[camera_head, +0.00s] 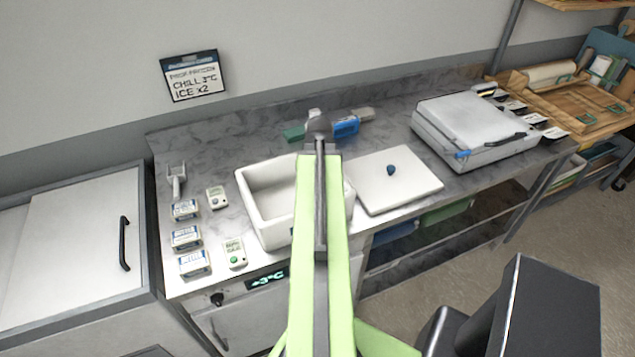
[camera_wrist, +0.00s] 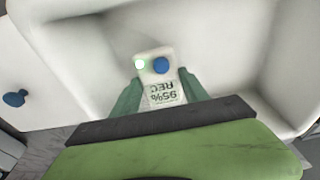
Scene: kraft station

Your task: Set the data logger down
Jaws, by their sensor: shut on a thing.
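My gripper (camera_wrist: 160,92) shows in the wrist view with its green fingers on either side of a small white data logger (camera_wrist: 154,76). The logger has a blue button, a lit green light and a screen reading 95% REC, upside down in this view. It is held over the inside of the white box (camera_wrist: 60,95); I cannot tell whether it touches the floor of the box. In the head view the white box (camera_head: 262,232) stands open on the counter. My arm covers the gripper and held logger there.
The white lid (camera_head: 415,187) with a blue knob lies right of the box. Two small devices (camera_head: 216,197) (camera_head: 236,254) and several blue-labelled packs (camera_head: 186,237) sit on the left. A grey case (camera_head: 470,125) stands to the right. A wall sign (camera_head: 194,78) reads CHILL 3°C, ICE x2.

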